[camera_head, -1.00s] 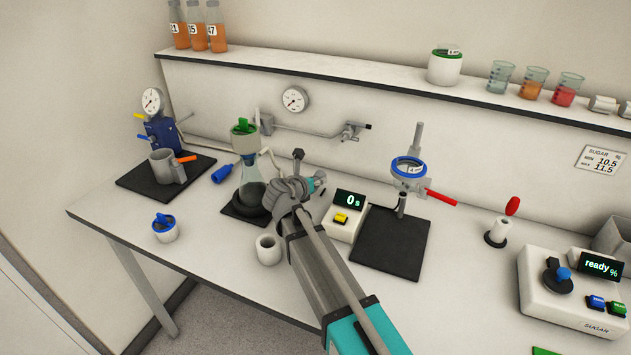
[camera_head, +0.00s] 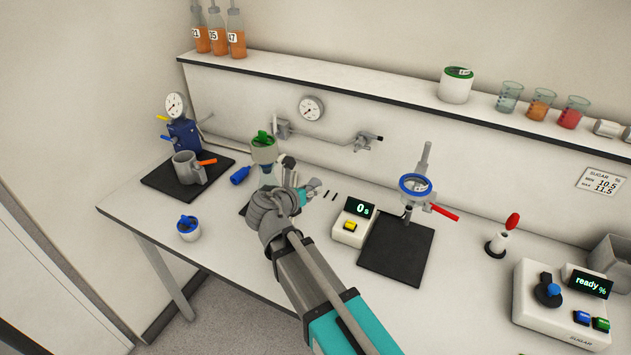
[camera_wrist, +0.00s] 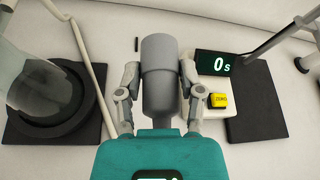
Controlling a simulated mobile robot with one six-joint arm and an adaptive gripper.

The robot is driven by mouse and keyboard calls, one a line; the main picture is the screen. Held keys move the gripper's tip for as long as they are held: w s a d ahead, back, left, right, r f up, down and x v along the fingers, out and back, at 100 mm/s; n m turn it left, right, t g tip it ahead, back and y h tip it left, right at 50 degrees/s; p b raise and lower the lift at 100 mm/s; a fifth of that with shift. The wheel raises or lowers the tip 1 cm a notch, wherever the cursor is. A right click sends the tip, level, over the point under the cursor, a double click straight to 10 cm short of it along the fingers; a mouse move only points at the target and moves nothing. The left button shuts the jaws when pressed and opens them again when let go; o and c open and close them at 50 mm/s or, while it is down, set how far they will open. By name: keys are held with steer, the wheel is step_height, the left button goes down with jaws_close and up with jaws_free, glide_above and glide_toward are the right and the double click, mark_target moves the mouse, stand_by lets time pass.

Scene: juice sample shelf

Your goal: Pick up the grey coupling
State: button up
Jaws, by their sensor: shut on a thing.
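The grey coupling (camera_wrist: 158,78) is a smooth, two-step grey cylinder, seen in the wrist view. It stands out ahead of my gripper (camera_wrist: 159,76), with one finger against each side. My gripper is shut on it. In the head view my gripper (camera_head: 304,190) is over the bench, left of the timer, and the coupling is largely hidden by the gripper and cannot be made out clearly. The height of the coupling above the bench is hard to judge.
The timer (camera_head: 352,229) reading 0 and a black mat with a clamp stand (camera_head: 396,249) are to the right. A flask with a green-topped funnel (camera_head: 264,150) stands close on the left. Two small black marks (camera_head: 329,195) lie on the bench.

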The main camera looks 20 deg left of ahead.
steer(key=shift+s+r, duration=0.25)
steer(key=shift+s, duration=0.3)
steer(key=shift+a, duration=0.15)
stand_by(0.4)
